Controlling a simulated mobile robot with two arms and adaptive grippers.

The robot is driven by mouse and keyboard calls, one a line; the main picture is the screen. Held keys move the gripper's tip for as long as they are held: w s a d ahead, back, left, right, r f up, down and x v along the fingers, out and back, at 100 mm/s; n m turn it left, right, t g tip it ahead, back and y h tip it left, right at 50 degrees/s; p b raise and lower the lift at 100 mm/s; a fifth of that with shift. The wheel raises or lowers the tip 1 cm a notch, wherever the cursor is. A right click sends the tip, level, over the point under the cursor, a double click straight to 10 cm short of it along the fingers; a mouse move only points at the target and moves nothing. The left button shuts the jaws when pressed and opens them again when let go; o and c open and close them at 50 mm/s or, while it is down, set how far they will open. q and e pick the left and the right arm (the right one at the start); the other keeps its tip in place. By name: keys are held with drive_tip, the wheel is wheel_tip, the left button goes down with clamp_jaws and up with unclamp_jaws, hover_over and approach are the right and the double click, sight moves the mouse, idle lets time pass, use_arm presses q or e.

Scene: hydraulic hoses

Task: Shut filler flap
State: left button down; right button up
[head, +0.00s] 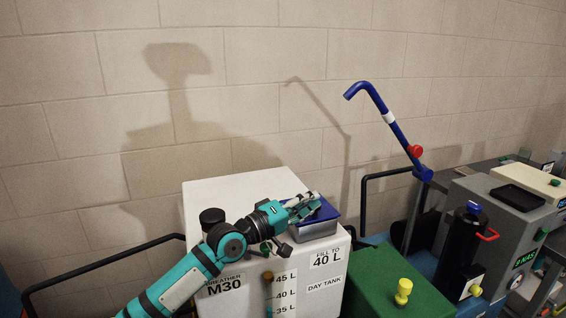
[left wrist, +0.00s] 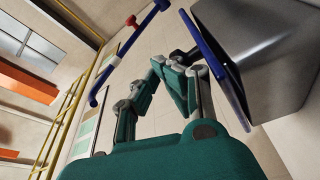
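The filler is a grey metal box (head: 316,231) on top of the white day tank (head: 232,195). Its blue flap (head: 328,211) lies over the top of the box, close to flat. In the left wrist view the flap (left wrist: 219,66) shows nearly edge-on along the mouth of the box (left wrist: 270,45); I cannot tell whether a small gap is left. My left gripper (head: 309,204) is at the flap's upper side. Its fingers (left wrist: 163,66) come together with nothing between them, with the tips close to or touching the flap. My right gripper is not in view.
A black breather cap (head: 212,217) stands on the tank's left. A blue bent pipe (head: 388,115) with a red knob rises behind. A green box (head: 388,281) with a yellow fitting (head: 403,290) is at the right. Black rails flank the tank, and a block wall is behind.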

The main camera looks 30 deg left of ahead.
use_arm(q)
drive_tip(key=shift+a, duration=0.1)
idle(0.4)
drive_tip(key=shift+s+a+f, duration=0.2)
drive_tip(key=shift+s+a, duration=0.05)
drive_tip(key=shift+s, duration=0.15)
drive_tip(key=v, duration=0.9)
drive_tip(key=shift+s+a, duration=0.1)
drive_tip(key=shift+s, duration=0.3)
drive_tip(key=shift+s+a, duration=0.25)
drive_tip(key=shift+s, duration=0.35)
